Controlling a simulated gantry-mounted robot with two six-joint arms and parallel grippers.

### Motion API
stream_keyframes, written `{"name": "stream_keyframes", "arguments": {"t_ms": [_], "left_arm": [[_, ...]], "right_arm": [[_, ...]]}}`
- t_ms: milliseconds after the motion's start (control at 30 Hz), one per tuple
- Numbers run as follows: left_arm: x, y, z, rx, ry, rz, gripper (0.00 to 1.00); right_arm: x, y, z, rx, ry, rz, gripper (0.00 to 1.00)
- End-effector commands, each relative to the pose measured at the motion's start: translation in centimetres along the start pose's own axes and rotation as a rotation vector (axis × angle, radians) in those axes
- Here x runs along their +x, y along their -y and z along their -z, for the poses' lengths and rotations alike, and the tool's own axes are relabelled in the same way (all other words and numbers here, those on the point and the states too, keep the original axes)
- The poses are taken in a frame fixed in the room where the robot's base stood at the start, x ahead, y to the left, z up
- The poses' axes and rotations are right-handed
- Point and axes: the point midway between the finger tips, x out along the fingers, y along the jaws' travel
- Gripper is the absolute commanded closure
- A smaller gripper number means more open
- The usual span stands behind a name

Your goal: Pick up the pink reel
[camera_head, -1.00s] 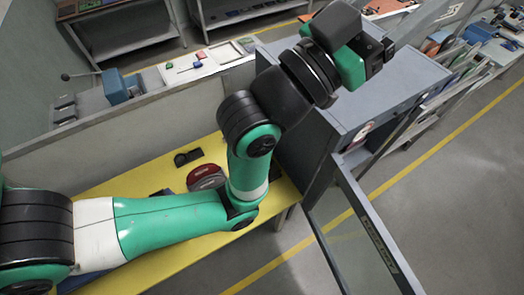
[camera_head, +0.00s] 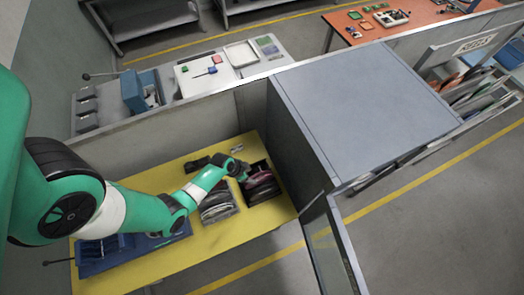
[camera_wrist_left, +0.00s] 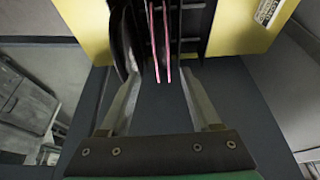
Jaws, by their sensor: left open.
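The pink reel (camera_wrist_left: 166,45) shows in the left wrist view as two thin pink rims, seen edge-on, ahead of my left gripper. In the head view the pink reel (camera_head: 261,179) sits with dark reels in a black holder (camera_head: 273,203) at the right end of the yellow table. My left gripper (camera_wrist_left: 160,78) is open, its fingertips on either side of the line of the pink rims. In the head view my left gripper (camera_head: 243,173) is small, at the holder's left edge. Whether the fingers touch the reel cannot be told. My right gripper is not in view.
A second holder with grey reels (camera_head: 217,203) stands just left on the yellow table (camera_head: 225,232). A dark reel (camera_wrist_left: 123,40) stands close left of the pink rims. A tall grey cabinet (camera_head: 300,140) stands right of the table. A blue tray (camera_head: 100,255) lies front left.

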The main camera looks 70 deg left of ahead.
Motion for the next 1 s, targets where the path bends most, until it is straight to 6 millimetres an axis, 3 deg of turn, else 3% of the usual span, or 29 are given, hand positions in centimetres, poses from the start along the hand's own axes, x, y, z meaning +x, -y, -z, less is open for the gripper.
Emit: {"name": "stream_keyframes", "arguments": {"t_ms": [333,600,800,1000], "left_arm": [[5.7,0.2,0.0,0.002,-0.004,0.004,0.36],[6.5,0.2,0.4,0.002,-0.004,0.004,0.36],[9.9,0.3,1.0,0.004,-0.006,0.004,0.36],[11.5,0.3,1.2,0.001,-0.004,0.004,0.36]], "right_arm": [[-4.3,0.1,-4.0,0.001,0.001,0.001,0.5],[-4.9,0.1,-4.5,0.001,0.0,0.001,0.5],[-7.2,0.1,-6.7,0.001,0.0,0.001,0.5],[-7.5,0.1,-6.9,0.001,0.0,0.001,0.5]]}}
